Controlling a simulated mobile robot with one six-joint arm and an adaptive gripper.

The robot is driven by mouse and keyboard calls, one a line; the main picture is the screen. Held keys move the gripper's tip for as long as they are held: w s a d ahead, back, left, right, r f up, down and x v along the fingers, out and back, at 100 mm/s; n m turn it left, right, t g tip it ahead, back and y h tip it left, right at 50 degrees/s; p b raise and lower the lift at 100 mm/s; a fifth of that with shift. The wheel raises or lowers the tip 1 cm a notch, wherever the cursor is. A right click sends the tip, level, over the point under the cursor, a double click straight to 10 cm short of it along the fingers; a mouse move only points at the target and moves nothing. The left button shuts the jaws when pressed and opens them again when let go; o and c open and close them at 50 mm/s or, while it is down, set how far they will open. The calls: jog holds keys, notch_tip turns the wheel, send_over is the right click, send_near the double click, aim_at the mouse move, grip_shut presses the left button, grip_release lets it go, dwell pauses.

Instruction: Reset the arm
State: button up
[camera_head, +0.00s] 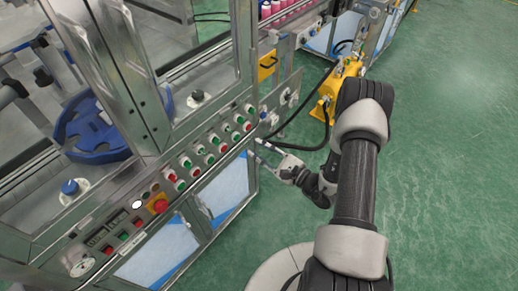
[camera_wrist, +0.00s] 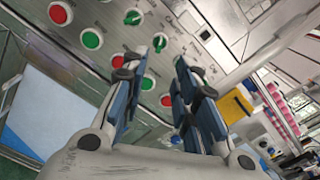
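My arm reaches down and left from the right side of the head view. My gripper (camera_head: 262,150) is close to the right end of the machine's control panel (camera_head: 205,150). In the wrist view, my gripper (camera_wrist: 161,75) shows two blue-padded fingers spread apart with nothing between them. Green and red buttons and knobs (camera_wrist: 133,17) lie beyond the fingertips. I cannot tell from these views whether a fingertip touches the panel.
A yellow unit (camera_head: 341,84) with a black hose stands beyond my gripper. Pink-capped cans (camera_head: 277,8) stand at the back. Green floor on the right is clear.

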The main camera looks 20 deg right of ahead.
jog(key=s+a+r+n+g+y, duration=0.3)
jog(key=a+r+n+g+y, duration=0.4)
jog(key=a+r, duration=0.45)
jog(key=s+a+r+n+g+h, duration=0.2)
jog(key=s+a+r+n+g, duration=0.3)
jog(key=s+r+n+g, duration=0.25)
jog(key=s+d+r+n+g+h, duration=0.1)
jog(key=s+r+n+h, duration=0.1)
jog(key=s+n+h, duration=0.3)
jog(key=s+r+n+g+h, duration=0.1)
jog(key=s+r+h, duration=0.1)
jog(key=s, duration=0.6)
jog(key=s+d+r+n+t+h, duration=0.3)
jog(key=d+r+t+h, duration=0.2)
jog(key=d+h, duration=0.2)
jog(key=shift+d+t, duration=0.35)
jog(key=shift+d, duration=0.65)
